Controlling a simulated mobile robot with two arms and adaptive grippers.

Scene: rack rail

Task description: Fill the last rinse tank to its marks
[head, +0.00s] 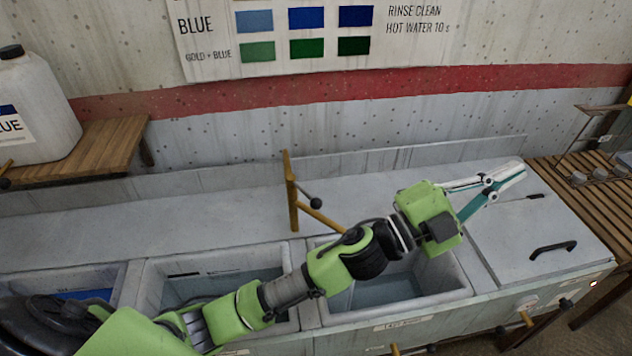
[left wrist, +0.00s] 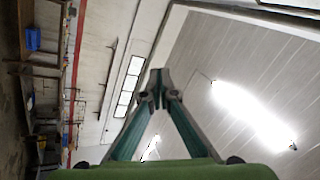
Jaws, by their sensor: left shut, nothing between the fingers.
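The rightmost open tank (head: 455,283) holds clear, pale liquid; my left arm crosses above it and hides part of its inside. I cannot make out its marks or exact level. A brass tap (head: 292,205) with a black-knobbed lever (head: 315,202) stands behind the tanks, its spout (head: 322,218) angled toward this tank. My left gripper (head: 520,170) is shut and empty, raised right of the tap and apart from it. The left wrist view shows its fingertips (left wrist: 158,90) together against the ceiling. My right gripper is out of view.
A middle tank (head: 240,258) and a blue-filled tank (head: 85,294) lie left. A lid with a black handle (head: 553,249) covers the right end. A white jug (head: 35,110) stands on a wooden shelf; a slatted bench (head: 590,195) is right.

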